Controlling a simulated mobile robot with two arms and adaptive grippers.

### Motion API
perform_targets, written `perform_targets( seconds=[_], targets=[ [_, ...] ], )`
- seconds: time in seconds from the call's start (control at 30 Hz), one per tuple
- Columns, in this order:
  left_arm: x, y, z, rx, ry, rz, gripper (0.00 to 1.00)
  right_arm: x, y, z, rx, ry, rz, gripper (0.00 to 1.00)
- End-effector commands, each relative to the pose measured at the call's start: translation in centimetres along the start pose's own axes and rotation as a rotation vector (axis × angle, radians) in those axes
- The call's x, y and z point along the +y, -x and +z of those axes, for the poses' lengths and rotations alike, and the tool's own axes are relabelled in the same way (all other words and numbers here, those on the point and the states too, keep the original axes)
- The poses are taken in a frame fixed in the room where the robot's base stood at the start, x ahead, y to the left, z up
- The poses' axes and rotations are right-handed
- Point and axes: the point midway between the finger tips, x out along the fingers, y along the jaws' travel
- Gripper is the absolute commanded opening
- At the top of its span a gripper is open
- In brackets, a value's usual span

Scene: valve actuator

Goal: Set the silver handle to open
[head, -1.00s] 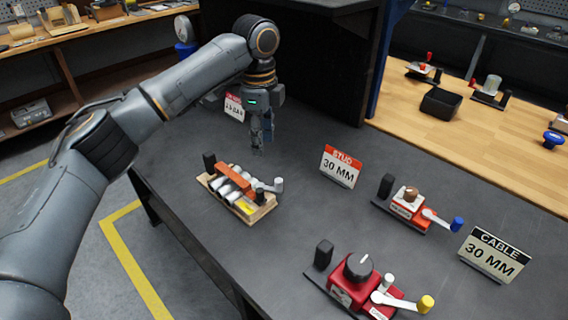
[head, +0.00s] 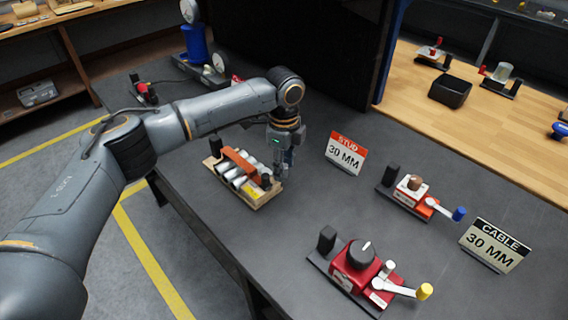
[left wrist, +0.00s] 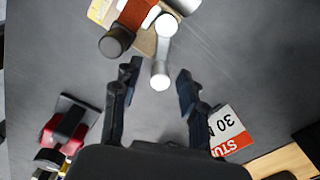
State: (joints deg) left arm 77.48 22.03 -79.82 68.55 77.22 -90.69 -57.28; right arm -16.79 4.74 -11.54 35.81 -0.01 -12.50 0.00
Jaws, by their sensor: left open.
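The valve actuator, a wooden base (head: 262,202) with silver cylinders and an orange bar, sits near the table's left edge. Its silver handle (left wrist: 162,56) shows in the left wrist view as a short bar with round ends. In the head view the handle is mostly hidden by my gripper. My left gripper (head: 281,172) points down at the right end of the actuator. In the left wrist view my left gripper (left wrist: 157,73) is open, and the handle's near end lies between the fingertips in the picture. A gap shows on both sides. My right gripper is not in view.
A "STUD 30 MM" sign (head: 345,153) stands to the right of the gripper. A red device with a black dial (head: 362,254) and a smaller orange-red device (head: 413,191) stand further right, beside a "CABLE 30 MM" sign (head: 494,245). The table between them is clear.

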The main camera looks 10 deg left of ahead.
Motion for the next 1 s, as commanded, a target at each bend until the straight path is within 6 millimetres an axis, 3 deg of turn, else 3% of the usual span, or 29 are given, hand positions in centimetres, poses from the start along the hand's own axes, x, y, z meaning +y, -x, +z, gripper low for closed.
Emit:
perform_targets(
  seconds=[0.33, 0.5, 0.57, 1.0],
  targets=[
    [0.0, -0.5, 0.0, -0.001, -0.001, 0.001, 0.43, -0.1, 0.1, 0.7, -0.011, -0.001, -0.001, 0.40],
    [0.0, -0.5, 0.0, 0.000, -0.001, 0.001, 0.08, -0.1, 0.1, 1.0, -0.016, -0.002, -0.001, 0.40],
    [0.0, -0.5, 0.0, 0.000, -0.001, 0.001, 0.00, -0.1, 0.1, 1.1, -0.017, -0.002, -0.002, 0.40],
    [-0.3, -0.1, 0.0, 0.001, 0.069, 0.002, 0.00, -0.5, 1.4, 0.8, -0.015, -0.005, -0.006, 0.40]
  ],
)
